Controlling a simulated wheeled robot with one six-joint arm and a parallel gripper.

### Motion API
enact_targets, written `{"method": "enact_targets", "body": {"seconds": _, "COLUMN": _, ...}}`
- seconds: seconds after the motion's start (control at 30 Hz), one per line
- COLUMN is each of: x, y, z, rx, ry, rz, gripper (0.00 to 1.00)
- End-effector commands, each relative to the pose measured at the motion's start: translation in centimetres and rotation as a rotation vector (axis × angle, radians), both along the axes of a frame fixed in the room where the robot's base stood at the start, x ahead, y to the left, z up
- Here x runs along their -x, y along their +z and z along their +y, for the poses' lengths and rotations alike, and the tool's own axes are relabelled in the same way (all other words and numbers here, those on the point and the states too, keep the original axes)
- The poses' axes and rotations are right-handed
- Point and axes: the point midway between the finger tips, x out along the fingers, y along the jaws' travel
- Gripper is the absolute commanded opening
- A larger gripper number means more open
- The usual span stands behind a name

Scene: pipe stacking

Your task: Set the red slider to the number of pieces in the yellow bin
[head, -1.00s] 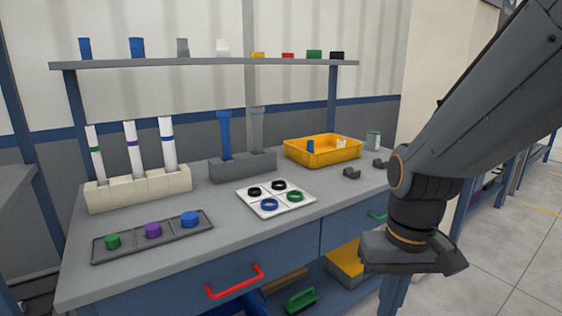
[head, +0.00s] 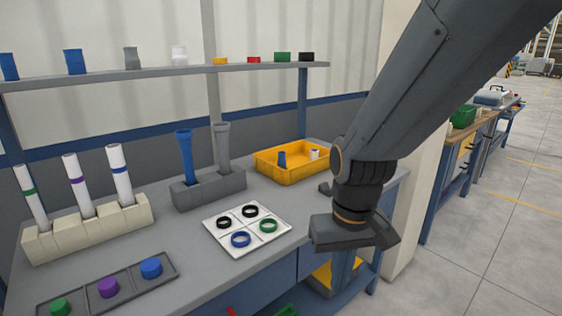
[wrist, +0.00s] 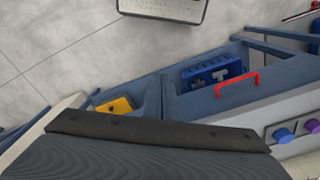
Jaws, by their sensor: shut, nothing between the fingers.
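The yellow bin (head: 262,166) sits on the right part of the grey bench in the head view. A blue piece (head: 282,159) and a white piece (head: 314,154) show inside it. Its near wall hides part of its floor, so other pieces may be hidden. I see no red slider in either view. My gripper (head: 355,238) is in front of the bench's right end, to the right of and below the bin in the picture. It is shut and empty. Its dark body fills the bottom of the wrist view.
A white tray of rings (head: 247,228) lies on the bench, with button panel (head: 130,280) and tube racks (head: 90,225) to the left. Another yellow container (head: 322,276) is below. The wrist view shows a red handle (wrist: 238,85) and blue crate (wrist: 205,68). Floor at right is clear.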

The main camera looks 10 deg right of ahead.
Motion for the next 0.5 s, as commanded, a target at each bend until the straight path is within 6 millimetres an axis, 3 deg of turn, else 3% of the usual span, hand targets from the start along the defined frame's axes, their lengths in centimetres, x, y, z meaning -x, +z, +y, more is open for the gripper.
{"method": "enact_targets", "body": {"seconds": 0.03, "x": 0.4, "y": 2.0, "z": -0.1, "rx": 0.001, "ry": -0.001, "rz": -0.005, "gripper": 0.0}}
{"method": "enact_targets", "body": {"seconds": 0.5, "x": 0.9, "y": 10.2, "z": -0.3, "rx": 0.012, "ry": 0.003, "rz": -0.067, "gripper": 0.0}}
